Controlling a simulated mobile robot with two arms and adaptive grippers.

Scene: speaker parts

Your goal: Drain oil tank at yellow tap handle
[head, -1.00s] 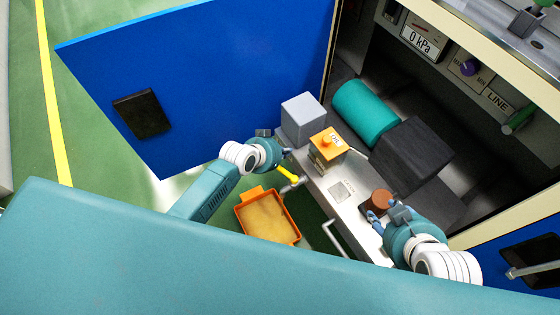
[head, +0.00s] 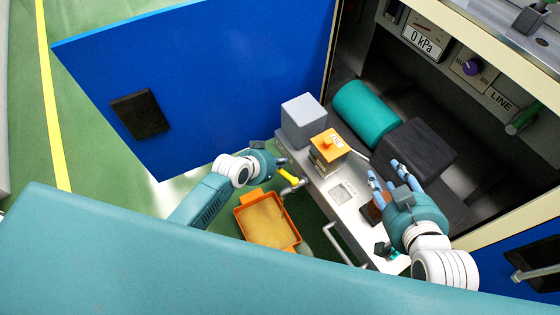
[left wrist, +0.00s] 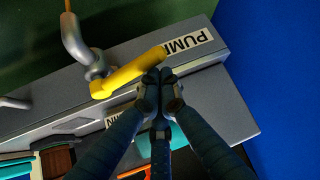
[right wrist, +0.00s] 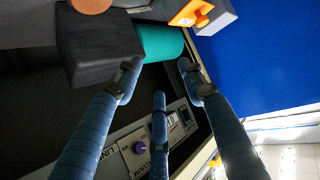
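The yellow tap handle (head: 289,174) sits on a metal pipe at the bench's front edge. In the left wrist view the handle (left wrist: 130,73) slants up to the right, beside a PUMP label. My left gripper (left wrist: 160,82) has its fingertips close together at the handle's free end; I cannot tell whether they grip it. In the head view this gripper (head: 284,162) is just behind the handle. My right gripper (head: 380,174) is open and empty above the bench, beside the dark block. Its spread fingers show in the right wrist view (right wrist: 160,72). Which part is the oil tank is unclear.
An orange tray (head: 291,226) with a yellowish interior lies below the tap. An open blue door (head: 210,80) stands behind.

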